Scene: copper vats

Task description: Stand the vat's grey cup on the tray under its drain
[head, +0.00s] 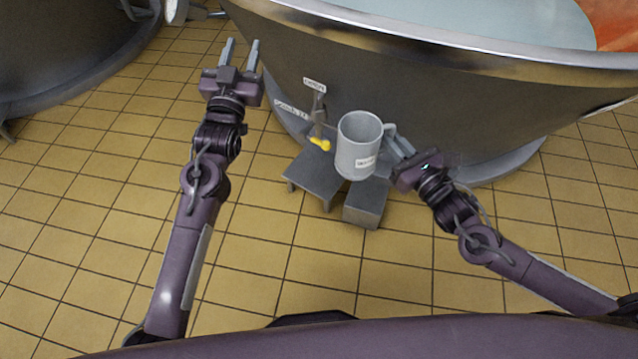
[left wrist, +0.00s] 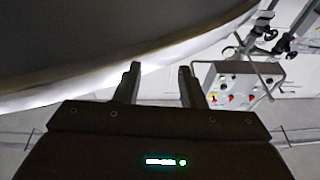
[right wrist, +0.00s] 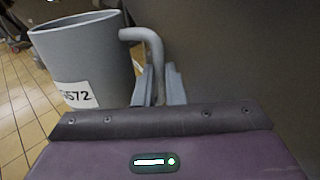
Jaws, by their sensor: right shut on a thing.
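The grey cup (head: 357,148) is upright in the air in front of the vat, with a white label on its side. It also shows in the right wrist view (right wrist: 92,62). My right gripper (head: 398,147) is shut on the cup's handle (right wrist: 152,52), to the right of the cup. The drain (head: 319,112) with a yellow tap handle (head: 320,143) comes out of the vat (head: 440,105), left of the cup. Below it is a low dark grey tray (head: 306,180), partly hidden by the cup. My left gripper (head: 241,55) is open and empty, left of the drain.
A grey block (head: 365,206) stands on the floor beside the tray, below the cup. Another vat (head: 60,50) is at the upper left. The tiled floor (head: 100,230) in front is clear. The left wrist view shows a control panel (left wrist: 235,85) with red knobs.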

